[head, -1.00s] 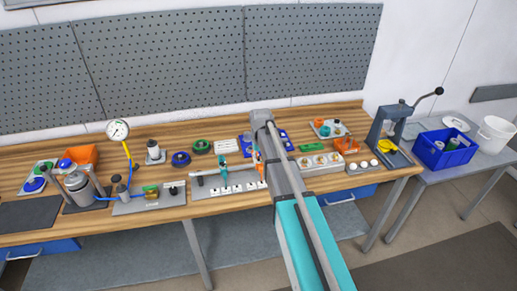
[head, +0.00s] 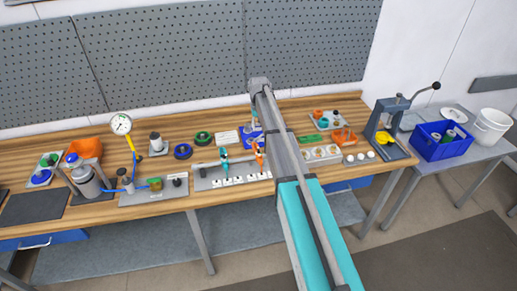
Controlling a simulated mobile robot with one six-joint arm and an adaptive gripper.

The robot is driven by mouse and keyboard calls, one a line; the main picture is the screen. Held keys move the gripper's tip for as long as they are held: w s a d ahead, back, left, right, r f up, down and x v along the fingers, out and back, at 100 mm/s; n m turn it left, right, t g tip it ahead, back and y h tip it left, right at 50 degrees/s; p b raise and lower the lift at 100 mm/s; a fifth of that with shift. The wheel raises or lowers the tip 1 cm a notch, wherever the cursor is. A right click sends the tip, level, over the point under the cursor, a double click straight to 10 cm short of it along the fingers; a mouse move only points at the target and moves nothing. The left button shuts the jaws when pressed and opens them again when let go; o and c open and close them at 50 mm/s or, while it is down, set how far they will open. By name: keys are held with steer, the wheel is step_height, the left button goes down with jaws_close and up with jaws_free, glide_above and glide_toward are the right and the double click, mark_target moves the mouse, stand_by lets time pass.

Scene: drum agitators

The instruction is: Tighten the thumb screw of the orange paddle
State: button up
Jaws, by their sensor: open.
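The orange paddle (head: 259,157) stands at the right part of a long grey plate (head: 203,184) on the wooden bench, close to the left edge of my arm. A teal paddle (head: 223,160) stands to its left on the same plate. The thumb screw of the orange paddle is too small to make out. My arm reaches up across the middle of the head view and covers the area just right of the orange paddle.
A pressure gauge (head: 121,124), blue ring (head: 183,151) and green ring (head: 203,138) stand left on the wooden bench. An orange holder (head: 344,136) and a lever press (head: 384,125) stand right. A blue crate (head: 432,147) is on the side table.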

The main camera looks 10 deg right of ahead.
steer(key=shift+f, duration=0.15)
step_height(320, 180, down, 13)
steer(key=b, duration=1.3)
steer(key=shift+f+b, duration=0.2)
steer(key=shift+b, duration=0.1)
jaws_close()
